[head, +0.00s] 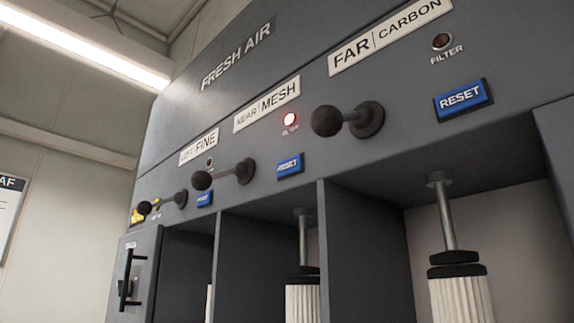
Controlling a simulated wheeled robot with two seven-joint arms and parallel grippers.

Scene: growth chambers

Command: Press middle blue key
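Three blue RESET keys sit in a row on the dark grey panel, seen at a slant from below in the head view. The middle blue key (290,166) is below the NEAR MESH label (267,104) and a filter lamp (290,119) that glows red. The nearer blue key (463,98) is at the right, under the FAR CARBON label (390,35). The farthest blue key (205,198) is small, under the FINE label (199,147). Neither of my grippers is in view.
Ball-ended levers stick out of the panel: a near one (326,121) right of the middle key, one left of it (202,180), and a farther one (144,208). Below are open bays with pleated filters (460,301). A black door handle (126,280) is at lower left.

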